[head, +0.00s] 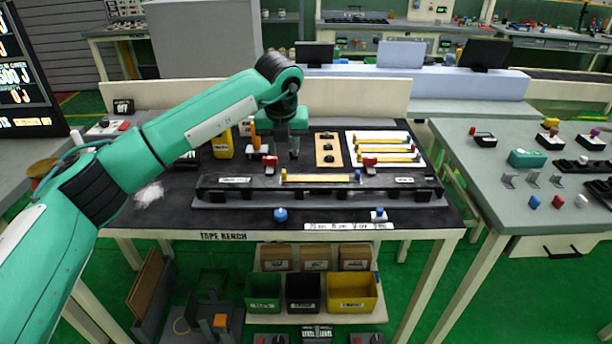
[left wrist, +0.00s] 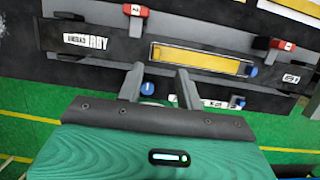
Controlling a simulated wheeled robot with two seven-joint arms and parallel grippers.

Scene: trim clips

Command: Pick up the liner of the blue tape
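A yellow strip (head: 318,178) lies along the dark rail on the tape bench, with a small blue tab (head: 357,176) at its right end. The strip (left wrist: 200,60) and its blue tab (left wrist: 252,71) also show in the left wrist view, ahead of and right of my fingers. I cannot make out a separate liner layer. My left gripper (head: 285,152) is over the bench, up and left of the blue tab in the head view. Its fingers (left wrist: 160,82) are apart, and a blue knob shows beyond the gap. My right gripper is not in view.
A white board (head: 403,137) with several yellow strips lies at the back right. A blue knob (head: 281,214) sits at the bench front. A yellow bottle (head: 222,145) stands near my arm.

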